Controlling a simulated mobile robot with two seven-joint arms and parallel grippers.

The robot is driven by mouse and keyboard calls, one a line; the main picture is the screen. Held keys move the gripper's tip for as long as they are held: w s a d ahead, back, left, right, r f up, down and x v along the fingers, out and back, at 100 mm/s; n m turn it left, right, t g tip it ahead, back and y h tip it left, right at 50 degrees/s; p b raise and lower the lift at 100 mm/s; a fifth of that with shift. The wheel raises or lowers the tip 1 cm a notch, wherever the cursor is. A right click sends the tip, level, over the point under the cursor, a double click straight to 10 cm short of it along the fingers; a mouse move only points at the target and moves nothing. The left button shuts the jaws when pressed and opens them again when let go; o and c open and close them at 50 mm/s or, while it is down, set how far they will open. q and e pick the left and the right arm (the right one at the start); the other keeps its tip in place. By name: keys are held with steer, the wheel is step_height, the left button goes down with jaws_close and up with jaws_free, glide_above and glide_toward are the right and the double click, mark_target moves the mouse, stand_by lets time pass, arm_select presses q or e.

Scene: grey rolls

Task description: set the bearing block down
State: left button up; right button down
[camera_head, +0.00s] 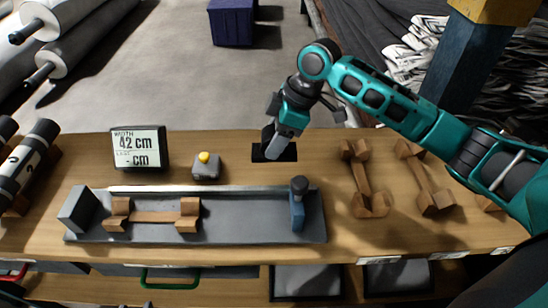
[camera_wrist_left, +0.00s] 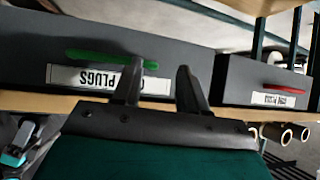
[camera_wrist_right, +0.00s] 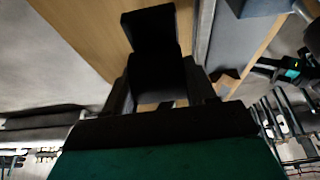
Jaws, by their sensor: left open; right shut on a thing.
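My right gripper (camera_head: 277,124) is shut on the bearing block (camera_head: 278,147), a grey block in the head view. It is over a black rectangular patch (camera_head: 257,153) on the bench, behind the tray. In the right wrist view the block (camera_wrist_right: 158,83) is dark between the fingers, with the black patch (camera_wrist_right: 149,30) beyond it. I cannot tell whether block and bench touch. My left gripper (camera_wrist_left: 157,75) is open and empty, in front of drawers; it is not seen in the head view.
A grey tray (camera_head: 250,220) holds a wooden rest (camera_head: 155,217) and a blue upright piece (camera_head: 298,210). A display (camera_head: 139,149) and a yellow-button box (camera_head: 206,166) stand behind it. Wooden rests (camera_head: 362,180) lie at right. Drawers with green (camera_wrist_left: 110,59) and red handles are below.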

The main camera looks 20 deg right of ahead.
step_height(320, 180, down, 5)
steer(key=shift+f+b, duration=0.2)
steer(key=shift+b, duration=0.15)
steer(key=shift+f, duration=0.15)
steer(key=shift+f, duration=0.1)
steer(key=shift+c, duration=1.8)
jaws_free()
steer(key=shift+f, duration=0.1)
